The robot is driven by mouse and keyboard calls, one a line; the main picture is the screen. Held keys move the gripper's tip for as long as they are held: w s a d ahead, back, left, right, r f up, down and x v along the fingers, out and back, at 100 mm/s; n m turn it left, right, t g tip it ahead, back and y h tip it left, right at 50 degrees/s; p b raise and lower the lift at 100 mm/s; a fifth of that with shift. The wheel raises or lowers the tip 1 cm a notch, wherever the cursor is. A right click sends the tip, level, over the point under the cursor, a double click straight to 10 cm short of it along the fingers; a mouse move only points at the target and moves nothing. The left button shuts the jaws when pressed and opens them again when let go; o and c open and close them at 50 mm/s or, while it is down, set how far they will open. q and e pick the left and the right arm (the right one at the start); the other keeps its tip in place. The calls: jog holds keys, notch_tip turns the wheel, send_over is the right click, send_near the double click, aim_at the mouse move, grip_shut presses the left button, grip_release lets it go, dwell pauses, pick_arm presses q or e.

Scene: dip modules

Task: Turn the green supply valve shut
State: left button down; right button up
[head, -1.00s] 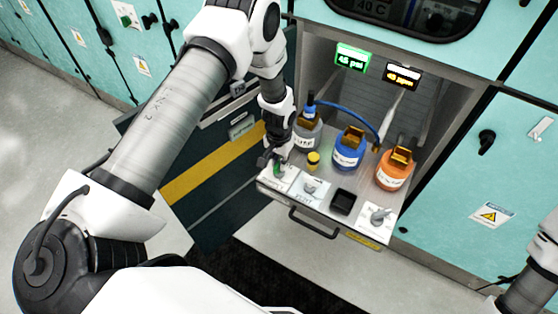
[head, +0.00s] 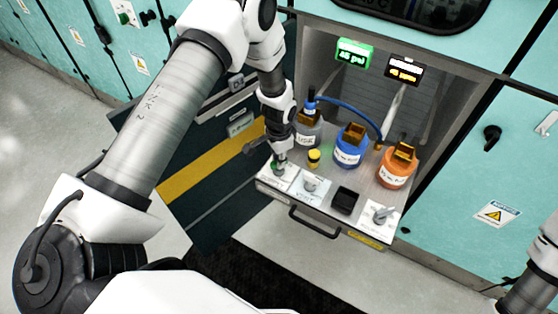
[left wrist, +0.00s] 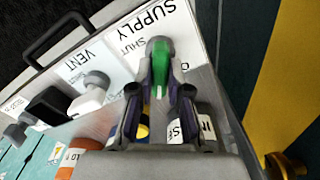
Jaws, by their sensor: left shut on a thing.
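The green supply valve (left wrist: 161,62) has a lever handle on a white plate marked SUPPLY (left wrist: 150,22), with SHUT lettering beside it. My left gripper (left wrist: 162,88) is shut on the green handle, one dark finger on each side. In the left wrist view the handle lies lengthwise between the fingers, its rounded grey end toward the SUPPLY lettering. In the head view my left gripper (head: 279,163) is over the plate at the left front corner of the drawer (head: 330,222) and hides most of the valve. My right gripper is out of view.
Behind stand a blue-capped bottle (head: 308,130), a blue bottle (head: 348,150), an orange bottle (head: 397,168) and a small yellow-capped item (head: 314,158). A green display (head: 353,54) shows psi.

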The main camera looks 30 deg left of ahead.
pick_arm(q)
jog(key=m+b, duration=0.1)
jog(key=m, duration=0.5)
jog(key=shift+b, duration=0.4)
jog(key=m+b, duration=0.1)
jog(key=m, duration=0.5)
jog(key=c, duration=1.1)
grip_release()
jog(key=shift+r, duration=0.15)
notch_tip(320, 180, up, 12)
jog(key=shift+f, duration=0.15)
